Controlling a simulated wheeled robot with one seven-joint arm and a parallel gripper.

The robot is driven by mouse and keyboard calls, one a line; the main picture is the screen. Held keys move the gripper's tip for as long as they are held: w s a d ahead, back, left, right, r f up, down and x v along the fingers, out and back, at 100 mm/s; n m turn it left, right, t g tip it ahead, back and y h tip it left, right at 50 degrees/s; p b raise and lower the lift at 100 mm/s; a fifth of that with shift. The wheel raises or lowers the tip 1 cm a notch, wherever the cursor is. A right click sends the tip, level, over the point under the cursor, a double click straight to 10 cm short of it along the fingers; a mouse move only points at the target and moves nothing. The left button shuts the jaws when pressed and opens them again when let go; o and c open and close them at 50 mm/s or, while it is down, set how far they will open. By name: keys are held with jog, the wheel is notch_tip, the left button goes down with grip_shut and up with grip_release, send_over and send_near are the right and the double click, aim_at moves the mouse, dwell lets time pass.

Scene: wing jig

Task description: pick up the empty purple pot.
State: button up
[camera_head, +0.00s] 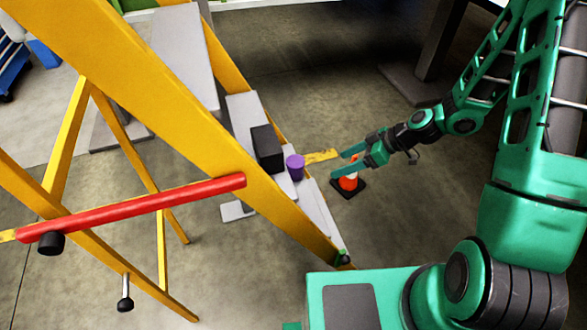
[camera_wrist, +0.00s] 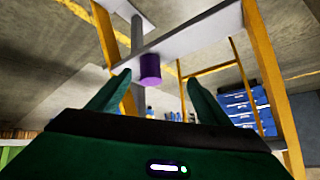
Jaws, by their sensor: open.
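The purple pot (camera_head: 295,166) is small and stands on a light grey step of the yellow frame in the head view, beside a black box. In the wrist view the purple pot (camera_wrist: 150,69) shows ahead, between and beyond my fingertips. My gripper (camera_head: 346,164) is open and empty, to the right of the pot and apart from it. In the wrist view my two green fingers (camera_wrist: 158,78) are spread on either side of the pot. The inside of the pot cannot be made out.
The black box (camera_head: 267,148) stands close on the pot's left. A yellow rail (camera_head: 160,95) slopes past the steps, with a red bar (camera_head: 140,207) across it. An orange cone (camera_head: 348,183) stands on the floor below my gripper. Blue bins (camera_wrist: 246,104) show beyond.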

aim_at(303, 166)
jog(key=w+a+f+t+y, duration=0.1)
jog(key=a+f, duration=0.1)
jog(key=a, duration=0.1)
jog(key=w+a+f+t+y, duration=0.1)
jog(key=a+f, duration=0.1)
jog(key=w+a+f+t+y, duration=0.1)
jog(key=a+f, duration=0.1)
jog(key=a, duration=0.1)
jog(key=shift+w+a+f, duration=0.2)
jog(key=shift+w+a, duration=0.1)
jog(key=shift+t, duration=0.6)
jog(key=shift+x, duration=5.95)
jog(key=shift+w, duration=0.1)
jog(key=c, duration=1.2)
